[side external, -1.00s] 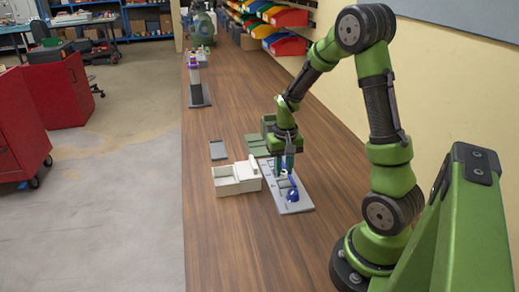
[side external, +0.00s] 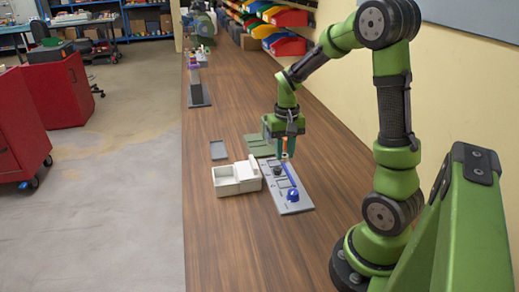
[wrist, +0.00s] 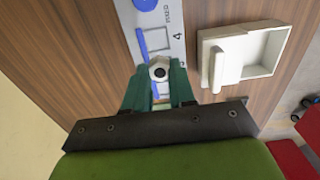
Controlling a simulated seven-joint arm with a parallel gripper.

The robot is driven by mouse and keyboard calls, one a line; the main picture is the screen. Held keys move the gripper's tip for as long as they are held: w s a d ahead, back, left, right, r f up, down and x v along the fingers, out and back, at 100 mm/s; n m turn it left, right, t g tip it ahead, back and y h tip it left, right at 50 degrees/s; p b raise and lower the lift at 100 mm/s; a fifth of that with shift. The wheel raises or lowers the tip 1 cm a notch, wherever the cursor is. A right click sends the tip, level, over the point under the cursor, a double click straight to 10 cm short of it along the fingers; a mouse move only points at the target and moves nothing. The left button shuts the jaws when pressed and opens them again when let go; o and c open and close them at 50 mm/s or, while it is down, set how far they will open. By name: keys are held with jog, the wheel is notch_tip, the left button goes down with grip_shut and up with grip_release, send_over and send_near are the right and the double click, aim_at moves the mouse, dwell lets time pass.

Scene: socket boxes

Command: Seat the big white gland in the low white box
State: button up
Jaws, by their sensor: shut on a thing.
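The white gland (wrist: 159,71), with a hexagonal outline and a dark centre, is between the teal fingertips of my gripper (wrist: 160,80) in the wrist view. My gripper (side external: 287,153) is shut on it and hangs above the grey board in the side view, where the gland is hard to make out. The low white box (side external: 226,188) stands on the bench to the left of the board. It also shows in the wrist view (wrist: 276,58), right of my gripper, with an open hollow and a raised bar along one side. My gripper is apart from the box.
The grey board (side external: 298,206) has marked outlines, blue strips and a blue round part (side external: 292,195). A green box (side external: 259,145) stands behind it. A small dark grey tray (side external: 218,150) lies beyond the white box. The bench in front is clear.

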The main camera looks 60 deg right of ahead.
jog(key=r, duration=0.4)
jog(key=shift+w+a+r, duration=0.15)
jog(key=shift+w+r, duration=0.25)
jog(key=w+a, duration=0.9)
jog(key=w, duration=0.6)
jog(key=shift+s+d+f, duration=0.1)
jog(key=shift+s+f, duration=0.05)
jog(key=shift+f, duration=3.35)
jog(key=shift+s+d+f, duration=0.1)
jog(key=shift+s+f, duration=0.05)
jog(key=shift+f, duration=3.3)
jog(key=o, duration=0.9)
